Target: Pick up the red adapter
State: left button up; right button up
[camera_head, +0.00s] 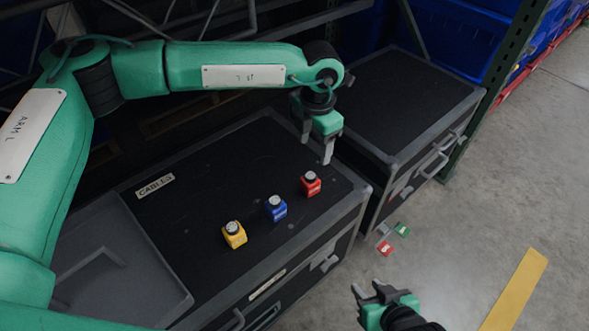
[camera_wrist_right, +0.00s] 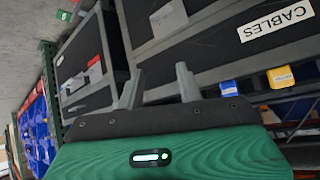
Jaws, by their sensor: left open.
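The red adapter (camera_head: 311,184) stands upright on the black top of the case (camera_head: 205,190), near its right edge, with a round pale cap. The blue adapter (camera_head: 276,209) and the yellow adapter (camera_head: 234,235) stand in a row to its lower left. My left gripper (camera_head: 317,148) is open, pointing down, just above and slightly right of the red adapter in the picture, apart from it. My right gripper (camera_head: 367,289) is low in front of the cases; in the right wrist view its two fingers (camera_wrist_right: 160,88) are apart with nothing between them.
A second black case (camera_head: 410,95) stands to the right, beyond a narrow gap. Green and red tags (camera_head: 401,230) show by its lower front. A grey tray (camera_head: 120,265) lies at the case's left. Blue bins (camera_head: 455,35) stand behind. The floor at right is open.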

aim_at(311, 176)
pick_arm(q)
notch_tip(311, 176, down, 9)
jog(key=shift+w+a+r+b, duration=0.1)
jog(key=shift+a+r+b, duration=0.1)
jog(key=shift+b, duration=0.2)
jog(key=f, duration=0.5)
jog(key=shift+s+f+b, duration=0.1)
jog(key=shift+s+b, duration=0.15)
jog(key=shift+b, duration=0.05)
jog(key=c, duration=1.1)
pick_arm(e)
jog(key=a, duration=0.1)
jog(key=w+a+t+y, duration=0.1)
jog(key=shift+a+t, duration=0.3)
jog(key=shift+a, duration=0.1)
